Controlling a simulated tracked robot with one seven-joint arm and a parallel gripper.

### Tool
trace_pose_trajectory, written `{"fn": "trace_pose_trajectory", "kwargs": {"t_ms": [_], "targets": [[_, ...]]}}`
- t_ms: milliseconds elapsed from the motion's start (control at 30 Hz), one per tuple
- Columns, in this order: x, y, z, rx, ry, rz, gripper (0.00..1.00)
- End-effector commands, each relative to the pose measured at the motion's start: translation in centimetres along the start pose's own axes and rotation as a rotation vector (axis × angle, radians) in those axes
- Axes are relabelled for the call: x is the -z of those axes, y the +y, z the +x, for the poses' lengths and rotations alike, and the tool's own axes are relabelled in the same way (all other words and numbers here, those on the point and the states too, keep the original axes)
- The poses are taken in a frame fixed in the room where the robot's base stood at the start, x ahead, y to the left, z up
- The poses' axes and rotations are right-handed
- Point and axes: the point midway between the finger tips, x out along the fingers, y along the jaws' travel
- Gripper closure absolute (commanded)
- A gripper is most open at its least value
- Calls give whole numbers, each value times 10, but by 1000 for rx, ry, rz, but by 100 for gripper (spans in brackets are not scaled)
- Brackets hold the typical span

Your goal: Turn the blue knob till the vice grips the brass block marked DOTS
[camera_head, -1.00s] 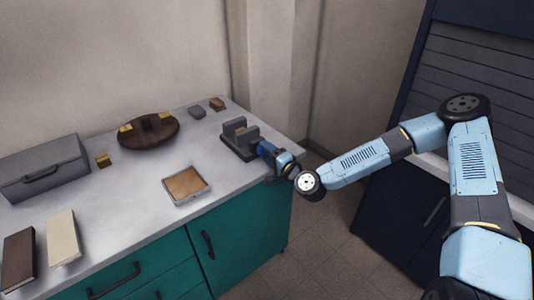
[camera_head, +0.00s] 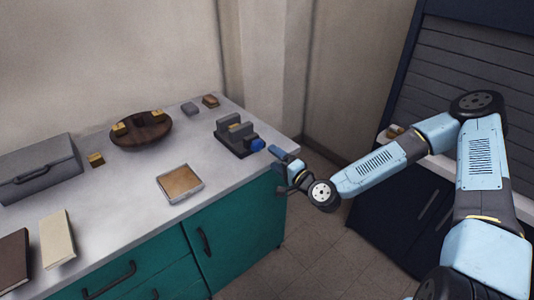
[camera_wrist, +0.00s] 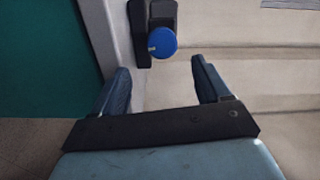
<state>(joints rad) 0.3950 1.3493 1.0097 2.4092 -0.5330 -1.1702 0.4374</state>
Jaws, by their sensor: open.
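The dark grey vice (camera_head: 235,150) stands at the right end of the bench, with its blue knob (camera_head: 257,144) facing my arm. The knob also shows in the wrist view (camera_wrist: 162,43), with a small pale mark on its left side. My gripper (camera_head: 281,158) is open and empty, off the bench's right edge and apart from the knob. In the wrist view the knob lies just beyond and between my fingertips (camera_wrist: 160,70). Whether a brass block sits between the vice jaws is too small to tell. No DOTS marking is readable.
A round brown tray (camera_head: 148,136) bears small brass-coloured blocks; another block (camera_head: 96,159) lies beside it. A grey case (camera_head: 40,172), a shallow tan-bottomed tray (camera_head: 180,184), two book-like slabs and two small blocks at the back also stand on the bench.

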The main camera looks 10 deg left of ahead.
Motion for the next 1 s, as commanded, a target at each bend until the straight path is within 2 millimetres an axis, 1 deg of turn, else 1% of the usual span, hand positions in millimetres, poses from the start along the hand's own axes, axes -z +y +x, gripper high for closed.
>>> {"fn": "trace_pose_trajectory", "kwargs": {"t_ms": [33, 200, 300, 400, 533, 1000], "targets": [[0, 0, -11, -1, 0, 1, 24], [1, 0, -39, -1, 2, 1, 24], [0, 0, -50, 0, 1, 1, 24], [1, 0, -58, 1, 1, 0, 24], [0, 0, -62, 1, 1, 0, 24], [0, 0, -62, -1, -1, -3, 24]]}}
